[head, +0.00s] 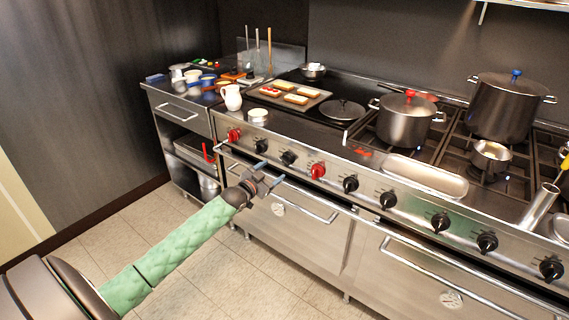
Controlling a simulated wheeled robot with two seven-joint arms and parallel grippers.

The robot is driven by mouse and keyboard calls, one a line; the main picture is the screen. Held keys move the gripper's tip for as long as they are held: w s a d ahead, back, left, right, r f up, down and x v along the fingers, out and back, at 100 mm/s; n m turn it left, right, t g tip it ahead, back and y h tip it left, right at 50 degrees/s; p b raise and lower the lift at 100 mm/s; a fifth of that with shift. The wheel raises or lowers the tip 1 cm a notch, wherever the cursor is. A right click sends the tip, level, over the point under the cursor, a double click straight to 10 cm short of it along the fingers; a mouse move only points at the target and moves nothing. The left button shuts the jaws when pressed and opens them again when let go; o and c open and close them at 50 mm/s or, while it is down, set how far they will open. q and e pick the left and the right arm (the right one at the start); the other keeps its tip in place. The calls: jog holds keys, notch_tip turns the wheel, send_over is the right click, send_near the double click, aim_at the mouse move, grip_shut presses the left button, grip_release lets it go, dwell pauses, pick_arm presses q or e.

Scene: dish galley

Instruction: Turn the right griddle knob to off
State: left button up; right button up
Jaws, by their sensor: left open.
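A row of knobs runs along the steel front panel of the range. The griddle (318,82) is the dark flat top at the left part of the range. Below it are a red knob (234,135) at the left, two black knobs (288,158) between, and a red knob (318,170) at the right, which looks like the right griddle knob. My left gripper (269,175) is open and empty, in front of the panel, below and left of the right red knob. It appears apart from the knobs. My right gripper is out of view.
A tray of bread slices (270,96) and a round lid (342,110) are on the griddle. Oven door handles (312,211) stick out below the panel. Pots (406,122) stand on the burners at right. The tiled floor in front is clear.

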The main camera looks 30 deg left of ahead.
aim_at(283, 162)
pick_arm(q)
jog(key=w+p, duration=0.1)
jog(key=w, duration=0.4)
jog(key=shift+w+d+r, duration=0.1)
jog(key=shift+w+d, duration=0.05)
jog(key=shift+w, duration=0.2)
jog(key=shift+w+d, duration=0.1)
jog(key=shift+w, duration=0.95)
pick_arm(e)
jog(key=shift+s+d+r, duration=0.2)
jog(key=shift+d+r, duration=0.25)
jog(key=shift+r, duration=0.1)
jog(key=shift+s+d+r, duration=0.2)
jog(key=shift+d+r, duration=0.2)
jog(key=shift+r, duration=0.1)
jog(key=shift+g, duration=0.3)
pick_arm(q)
jog(key=c, duration=0.9)
jog(key=shift+c, duration=0.2)
